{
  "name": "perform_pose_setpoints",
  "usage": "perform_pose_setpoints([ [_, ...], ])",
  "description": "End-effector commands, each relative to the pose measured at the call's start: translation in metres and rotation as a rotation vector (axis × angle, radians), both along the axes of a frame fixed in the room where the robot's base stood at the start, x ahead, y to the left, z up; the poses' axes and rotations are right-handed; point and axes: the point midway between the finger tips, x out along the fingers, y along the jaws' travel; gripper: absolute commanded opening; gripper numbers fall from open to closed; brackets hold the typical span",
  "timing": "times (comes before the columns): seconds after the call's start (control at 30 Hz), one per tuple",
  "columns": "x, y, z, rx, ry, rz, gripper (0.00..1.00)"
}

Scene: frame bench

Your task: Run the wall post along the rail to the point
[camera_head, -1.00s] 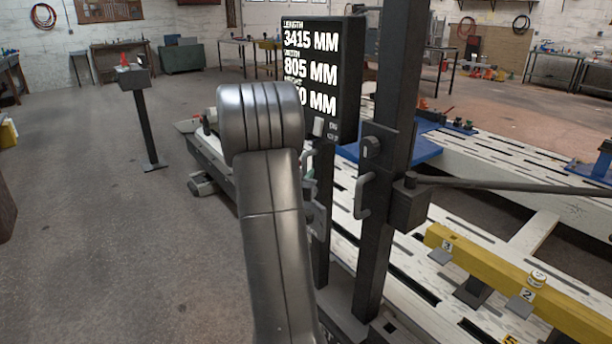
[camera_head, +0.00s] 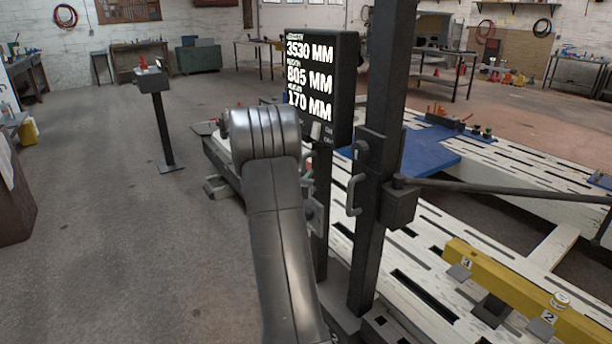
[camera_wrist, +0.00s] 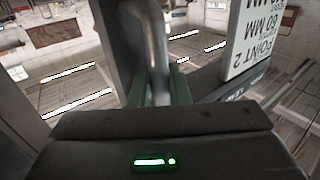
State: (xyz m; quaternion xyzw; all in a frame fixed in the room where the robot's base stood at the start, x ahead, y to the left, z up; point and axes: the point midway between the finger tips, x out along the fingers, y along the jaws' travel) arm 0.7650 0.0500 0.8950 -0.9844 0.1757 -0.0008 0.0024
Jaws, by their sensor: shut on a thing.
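The wall post (camera_head: 385,150) is a tall dark upright beside the slotted white bench (camera_head: 415,255). It carries a bent handle (camera_head: 354,195) and a block with a long thin rod reaching right. In the wrist view my gripper (camera_wrist: 160,90) has its green fingers shut around a grey vertical bar handle (camera_wrist: 156,40), with a dark upright (camera_wrist: 112,40) just to its left. In the head view my arm hides the gripper. A black display (camera_head: 318,85) by the post reads 3530, 805 and 170 MM. The rail's exact line is partly hidden by my arm.
A yellow beam (camera_head: 510,290) with numbered tags lies along the bench at lower right. A white panel (camera_wrist: 252,40) in the wrist view shows "POINT 2". A small pedestal (camera_head: 163,125) stands at left. The floor between it and my arm is clear.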

Motion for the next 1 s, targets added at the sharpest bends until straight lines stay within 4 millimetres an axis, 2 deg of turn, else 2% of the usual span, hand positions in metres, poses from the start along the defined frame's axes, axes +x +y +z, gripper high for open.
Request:
perform_pose_setpoints([
  [0.3,0.0,0.0,-0.001,0.0,0.001,0.0,0.0],
  [0.33,0.0,0.0,-0.001,0.0,0.001,0.0,0.22],
  [0.67,-0.002,0.001,-0.001,0.0,0.001,0.0,0.23],
  [0.77,-0.009,0.004,-0.001,0.002,0.002,0.002,0.23],
  [0.87,-0.025,0.01,0.0,0.001,0.002,0.003,0.23],
  [1.0,-0.055,0.021,0.0,0.001,0.002,0.003,0.23],
])
